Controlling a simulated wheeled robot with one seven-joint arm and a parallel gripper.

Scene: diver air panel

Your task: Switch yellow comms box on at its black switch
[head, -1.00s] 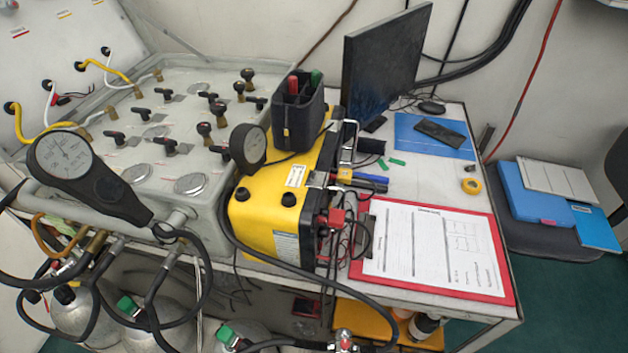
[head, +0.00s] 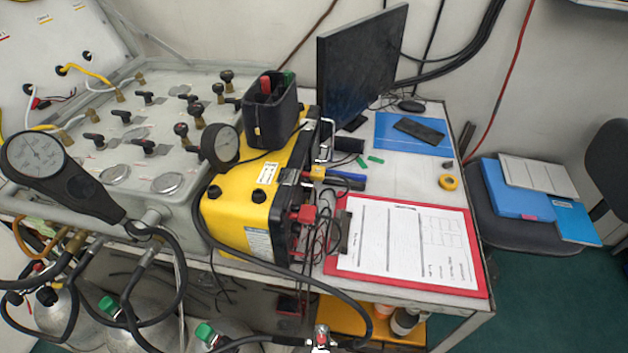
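The yellow comms box (head: 230,222) stands on the table at the middle of the head view, right of the grey air panel. Its dark front face (head: 291,215) points right and is seen at a steep angle. Red and yellow connectors and cables crowd that face. I cannot make out the black switch among them. A black holder (head: 268,118) with red and green pens sits on top of the box. My gripper is not in view.
A red clipboard (head: 478,245) lies right of the box. A monitor (head: 362,70) and a blue folder (head: 385,128) are behind. A grey panel (head: 190,95) with valves and gauges is left. Hoses and cylinders (head: 240,338) fill the front. A chair (head: 530,238) stands right; green floor is clear beyond.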

